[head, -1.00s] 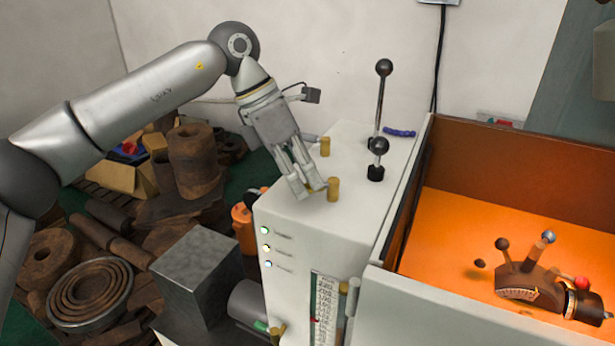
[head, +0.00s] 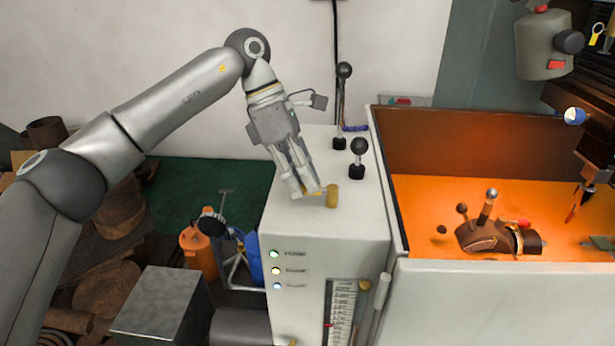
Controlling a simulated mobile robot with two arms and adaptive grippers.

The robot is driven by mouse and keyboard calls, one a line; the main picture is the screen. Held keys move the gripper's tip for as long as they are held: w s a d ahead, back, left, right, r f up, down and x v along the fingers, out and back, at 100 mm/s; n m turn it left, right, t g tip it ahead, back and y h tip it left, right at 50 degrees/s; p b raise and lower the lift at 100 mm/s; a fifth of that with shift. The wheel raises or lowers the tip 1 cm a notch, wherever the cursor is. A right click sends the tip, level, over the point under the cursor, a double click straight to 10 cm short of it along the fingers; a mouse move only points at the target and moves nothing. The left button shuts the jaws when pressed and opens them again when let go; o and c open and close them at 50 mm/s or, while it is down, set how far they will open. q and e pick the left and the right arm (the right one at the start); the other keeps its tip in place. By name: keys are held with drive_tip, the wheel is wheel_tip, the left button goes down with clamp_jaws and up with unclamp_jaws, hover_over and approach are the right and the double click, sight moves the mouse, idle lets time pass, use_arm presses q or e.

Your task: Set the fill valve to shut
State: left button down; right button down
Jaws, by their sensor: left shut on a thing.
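The white cabinet (head: 345,250) stands at the centre with a brass cylindrical valve body (head: 332,196) upright near the front edge of its top. I cannot tell by any label whether this is the fill valve. My left gripper (head: 310,190) reaches down from the left, its fingers just left of the brass body. It is shut on a small yellowish handle that comes off the brass body; the fingers hide most of it, so its angle is hard to tell. My right gripper is not in view.
Two black-knobbed levers, a tall one (head: 343,105) and a short one (head: 358,158), rise behind the valve. An orange-lit machine enclosure (head: 480,285) stands to the right. A metal block (head: 160,305) and an orange canister (head: 198,250) are left of the cabinet.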

use_arm(q)
drive_tip(key=shift+w, duration=0.1)
drive_tip(key=shift+r, duration=0.1)
idle(0.4)
drive_tip(key=c, duration=1.4)
unclamp_jaws()
drive_tip(key=v, duration=1.2)
drive_tip(key=shift+w, duration=0.1)
